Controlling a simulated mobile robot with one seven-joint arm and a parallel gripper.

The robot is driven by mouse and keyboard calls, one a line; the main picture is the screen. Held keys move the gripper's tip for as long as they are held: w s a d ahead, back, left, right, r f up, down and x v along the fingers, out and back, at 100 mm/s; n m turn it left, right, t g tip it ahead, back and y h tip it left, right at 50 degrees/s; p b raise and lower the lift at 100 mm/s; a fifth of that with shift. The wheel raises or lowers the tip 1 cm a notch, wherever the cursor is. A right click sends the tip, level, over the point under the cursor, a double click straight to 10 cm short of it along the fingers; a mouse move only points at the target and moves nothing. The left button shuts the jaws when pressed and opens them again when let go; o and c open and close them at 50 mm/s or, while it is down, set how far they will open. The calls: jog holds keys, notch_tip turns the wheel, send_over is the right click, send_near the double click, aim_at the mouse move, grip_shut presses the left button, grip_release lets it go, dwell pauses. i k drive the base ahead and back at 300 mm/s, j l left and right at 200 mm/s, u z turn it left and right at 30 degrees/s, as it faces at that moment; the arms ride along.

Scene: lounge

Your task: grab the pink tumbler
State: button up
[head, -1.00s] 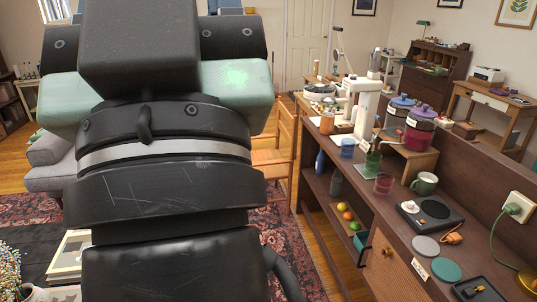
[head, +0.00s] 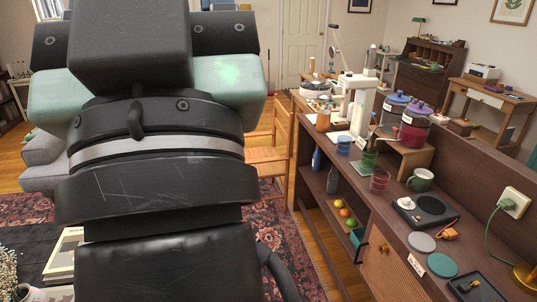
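The pink tumbler (head: 379,182) is a translucent, upright glass on the brown sideboard (head: 375,216), near its front edge in the head view. A green glass (head: 369,161) with something sticking out of it stands just behind it, and a green mug (head: 421,180) stands to its right. My black arm fills the left and middle of the view. My gripper does not show, so its state and its distance from the tumbler cannot be seen.
A blue glass (head: 343,145) and lidded jars (head: 415,124) stand farther back. A black hot plate (head: 425,211) and round coasters (head: 442,265) lie nearer. A wooden chair (head: 268,155) stands left of the sideboard. Some floor (head: 315,230) between rug and sideboard is clear.

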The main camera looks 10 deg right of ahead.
aim_at(379, 183)
jog(key=i+l+z, duration=0.35)
jog(key=i, duration=0.9)
jog(key=i+z, duration=0.4)
jog(key=i, duration=0.8)
